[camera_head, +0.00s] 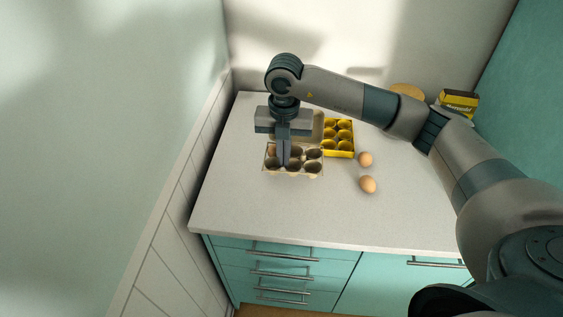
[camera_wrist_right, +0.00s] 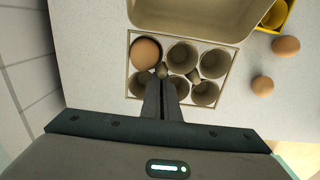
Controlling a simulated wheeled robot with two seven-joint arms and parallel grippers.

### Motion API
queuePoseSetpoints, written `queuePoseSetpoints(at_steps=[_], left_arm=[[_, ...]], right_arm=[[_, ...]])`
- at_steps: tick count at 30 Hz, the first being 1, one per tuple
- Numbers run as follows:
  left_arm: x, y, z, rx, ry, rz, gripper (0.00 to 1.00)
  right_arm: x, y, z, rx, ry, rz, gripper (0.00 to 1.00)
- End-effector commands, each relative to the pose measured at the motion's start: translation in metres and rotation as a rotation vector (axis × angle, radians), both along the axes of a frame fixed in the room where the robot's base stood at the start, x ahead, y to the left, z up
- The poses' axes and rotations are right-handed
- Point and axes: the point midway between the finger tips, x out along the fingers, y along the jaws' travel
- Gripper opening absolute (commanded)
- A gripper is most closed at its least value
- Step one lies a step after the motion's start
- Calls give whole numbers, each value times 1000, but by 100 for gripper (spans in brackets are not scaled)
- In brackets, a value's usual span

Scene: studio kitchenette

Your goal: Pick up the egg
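A brown egg (camera_wrist_right: 145,51) sits in a corner cup of the open grey-brown egg carton (camera_head: 297,175); the carton's other cups look empty in the right wrist view. Two more brown eggs lie loose on the counter, one farther back (camera_head: 365,159) and one nearer the front (camera_head: 368,184). My right gripper (camera_head: 284,163) points down over the carton. Its fingers are together with nothing visible between them, and their tips (camera_wrist_right: 163,82) are beside the egg in the carton, near a carton post. Whether they touch the carton I cannot tell. My left gripper is not in view.
A yellow egg carton (camera_head: 338,143) stands right behind the grey-brown one. A yellow box (camera_head: 458,101) and a round tan item (camera_head: 407,91) are at the back right, partly behind my right arm. The counter (camera_head: 250,215) is clear in front. A wall runs along its left.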

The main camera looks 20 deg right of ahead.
Motion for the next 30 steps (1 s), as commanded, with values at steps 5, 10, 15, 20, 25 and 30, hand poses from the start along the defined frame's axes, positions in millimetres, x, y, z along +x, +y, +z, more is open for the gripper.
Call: queuePoseSetpoints(at_steps=[5, 10, 15, 20, 25, 30], left_arm=[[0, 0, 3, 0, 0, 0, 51], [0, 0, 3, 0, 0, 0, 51], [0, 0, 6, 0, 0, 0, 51], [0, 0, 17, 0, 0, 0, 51], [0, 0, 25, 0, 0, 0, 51], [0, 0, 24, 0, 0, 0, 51]], right_arm=[[6, 4, -5, -1, 0, 0, 0], [6, 4, -5, -1, 0, 0, 0], [5, 4, -7, -2, 1, -1, 0], [5, 4, -22, -2, 3, -1, 0], [5, 4, -41, -1, 2, -2, 0], [6, 4, -45, -1, 1, -1, 0]])
